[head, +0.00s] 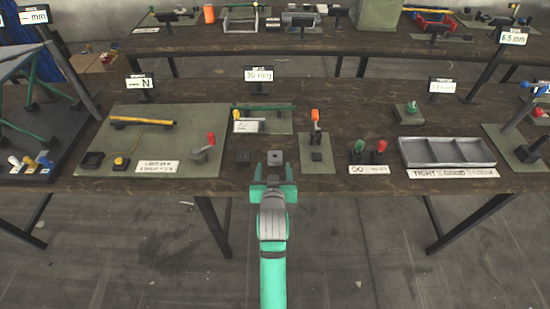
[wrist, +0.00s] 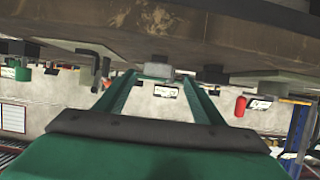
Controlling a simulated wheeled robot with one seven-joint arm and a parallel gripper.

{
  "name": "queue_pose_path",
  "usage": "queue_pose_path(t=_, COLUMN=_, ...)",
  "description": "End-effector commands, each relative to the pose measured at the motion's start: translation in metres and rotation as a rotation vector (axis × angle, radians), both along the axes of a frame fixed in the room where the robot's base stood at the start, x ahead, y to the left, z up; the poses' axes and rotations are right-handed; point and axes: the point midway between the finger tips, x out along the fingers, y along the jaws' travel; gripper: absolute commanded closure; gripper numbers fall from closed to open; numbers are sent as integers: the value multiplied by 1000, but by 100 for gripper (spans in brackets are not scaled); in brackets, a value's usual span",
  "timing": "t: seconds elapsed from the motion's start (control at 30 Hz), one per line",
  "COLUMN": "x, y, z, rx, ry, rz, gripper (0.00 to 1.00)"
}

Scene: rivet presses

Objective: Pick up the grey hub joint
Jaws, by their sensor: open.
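The grey hub joint (head: 275,157) is a small grey block with a dark spot on its face, on the wooden table near the front edge. My gripper (head: 273,173) is open and empty just in front of it, at the table's front edge. In the wrist view, which is upside down, the grey block (wrist: 159,71) shows between and beyond the tips of the two green fingers (wrist: 158,82). I cannot tell from this view how far apart they are. A darker small block (head: 243,156) sits to the left of the hub joint.
A stand with an orange-topped lever (head: 315,130) is close on the right. A red-handled crank (head: 210,141) stands on a grey-green board on the left. A grey compartment tray (head: 446,152) is farther right. A green bar fixture (head: 263,108) lies behind.

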Motion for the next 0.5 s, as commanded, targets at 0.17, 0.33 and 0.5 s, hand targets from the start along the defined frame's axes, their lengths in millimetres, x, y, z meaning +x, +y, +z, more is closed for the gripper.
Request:
queue_pose_path(t=0.17, x=15, y=-2, z=-2, rx=0, ry=0, rz=-1, gripper=38)
queue_pose_path(t=0.33, x=38, y=-5, z=-8, rx=0, ry=1, rz=0, gripper=38)
queue_pose_path(t=0.5, x=51, y=-4, z=-13, rx=0, ry=0, rz=0, gripper=38)
